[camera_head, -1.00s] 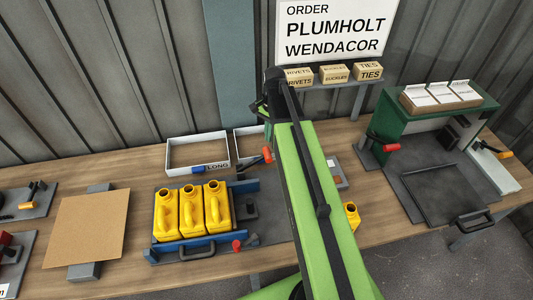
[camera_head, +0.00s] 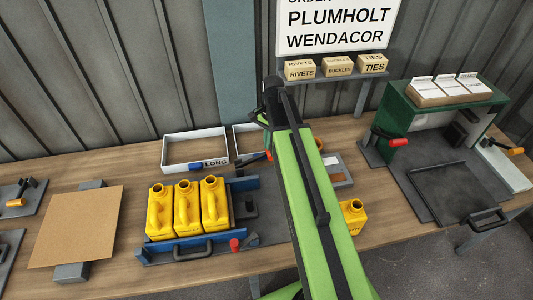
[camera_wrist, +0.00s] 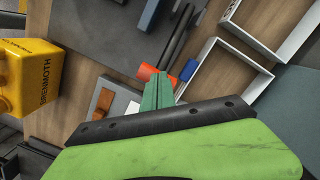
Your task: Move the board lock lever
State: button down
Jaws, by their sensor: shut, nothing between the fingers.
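An orange-red lever handle (camera_wrist: 148,72) with dark rods (camera_wrist: 178,45) lies just beyond my gripper (camera_wrist: 158,88) in the wrist view. The green fingers are shut and empty, their tips at or very near the handle; I cannot tell if they touch. In the head view a sliver of this handle (camera_head: 269,155) shows beside my arm, which hides most of the gripper and lever. The lever belongs to the grey plate (camera_wrist: 105,30) of the fixture holding three yellow jerry cans (camera_head: 187,210). I see no label marking it as the board lock lever.
A single yellow can (camera_head: 353,218) stands right of my arm; it shows at left in the wrist view (camera_wrist: 30,80). White trays (camera_head: 196,150) lie behind the lever. Other levers include a red-knobbed one (camera_head: 235,245) and a red-handled one (camera_head: 391,141). A brown board (camera_head: 77,226) lies left.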

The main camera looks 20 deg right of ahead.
notch_tip(320, 180, down, 5)
jog(key=b, duration=0.4)
jog(key=shift+r+b, duration=0.2)
jog(key=shift+b, duration=0.15)
jog(key=shift+r, duration=0.15)
jog(key=shift+w+d+r, duration=0.1)
jog(key=shift+d, duration=0.05)
jog(key=shift+w+d+r+p, duration=0.25)
jog(key=shift+w+d+p, duration=0.15)
jog(key=shift+d, duration=0.25)
jog(key=shift+w+d+r+p, duration=0.25)
jog(key=shift+w+d+p, duration=0.1)
jog(key=shift+d, duration=0.25)
jog(key=shift+s+a+f, duration=0.1)
